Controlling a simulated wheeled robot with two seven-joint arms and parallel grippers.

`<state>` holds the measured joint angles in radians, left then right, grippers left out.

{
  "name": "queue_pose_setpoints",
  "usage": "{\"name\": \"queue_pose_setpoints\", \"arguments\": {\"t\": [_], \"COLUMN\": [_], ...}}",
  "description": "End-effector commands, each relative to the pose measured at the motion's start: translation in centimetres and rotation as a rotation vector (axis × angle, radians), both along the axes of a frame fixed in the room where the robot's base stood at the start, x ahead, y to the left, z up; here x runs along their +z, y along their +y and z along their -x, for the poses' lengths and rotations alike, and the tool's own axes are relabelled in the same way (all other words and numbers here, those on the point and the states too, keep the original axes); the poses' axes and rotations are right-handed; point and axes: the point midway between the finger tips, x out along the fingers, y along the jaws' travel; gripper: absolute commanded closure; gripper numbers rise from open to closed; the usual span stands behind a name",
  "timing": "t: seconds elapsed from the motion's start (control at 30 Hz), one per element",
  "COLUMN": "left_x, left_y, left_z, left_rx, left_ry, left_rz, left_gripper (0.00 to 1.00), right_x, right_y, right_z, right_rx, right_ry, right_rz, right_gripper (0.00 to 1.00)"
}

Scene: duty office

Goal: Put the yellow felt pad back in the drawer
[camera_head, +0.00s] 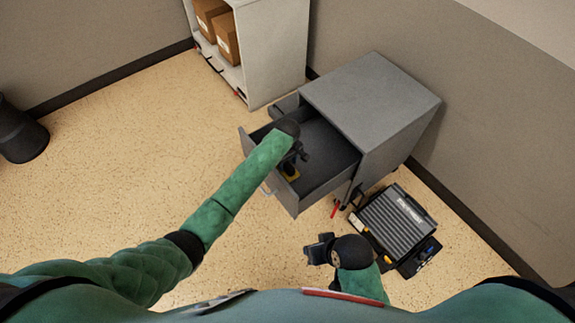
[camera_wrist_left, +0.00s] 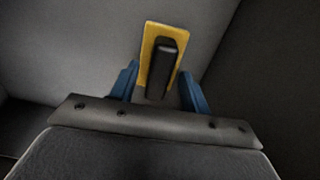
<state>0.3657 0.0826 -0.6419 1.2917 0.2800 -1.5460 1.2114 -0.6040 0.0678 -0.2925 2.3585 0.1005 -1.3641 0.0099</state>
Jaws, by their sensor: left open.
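The grey cabinet (camera_head: 375,95) has its drawer (camera_head: 327,152) pulled open. The yellow felt pad (camera_head: 291,174) shows as a small yellow patch inside the drawer, near its front panel, partly hidden by my left gripper (camera_head: 296,164). In the left wrist view, the pad (camera_wrist_left: 152,40) has a black block-shaped grip (camera_wrist_left: 163,68) on it. My left gripper (camera_wrist_left: 160,92) is open, its blue fingers on either side of the black grip with gaps showing. My right gripper (camera_head: 318,249) is low in the head view, outside the drawer; its finger opening is unclear.
A black ribbed case (camera_head: 398,222) lies on the floor right of the drawer, with a small red item (camera_head: 335,209) beside it. A white shelf unit (camera_head: 272,55) holds cardboard boxes (camera_head: 227,38) behind. A dark bin (camera_head: 18,135) stands far left. The floor left of the drawer is clear.

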Motion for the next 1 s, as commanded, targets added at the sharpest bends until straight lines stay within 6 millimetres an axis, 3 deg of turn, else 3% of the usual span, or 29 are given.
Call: {"name": "queue_pose_setpoints", "arguments": {"t": [0.3, 0.5, 1.0], "left_x": [6.2, 8.8, 9.8], "left_y": [0.0, 0.0, 0.0], "left_z": [-0.1, -0.1, 0.0], "left_rx": [0.001, 0.001, 0.001], "left_ry": [-0.003, -0.002, 0.000], "left_rz": [0.002, 0.001, 0.000], "left_gripper": [0.53, 0.53, 0.53], "right_x": [0.0, 0.0, -0.1], "right_y": [0.0, 0.0, 0.1], "right_z": [-0.1, -0.1, -0.1], "right_rx": [0.000, 0.000, 0.001], "right_ry": [-0.001, -0.003, -0.003], "right_rz": [0.000, -0.002, -0.002], "right_gripper": [0.64, 0.64, 0.64]}}
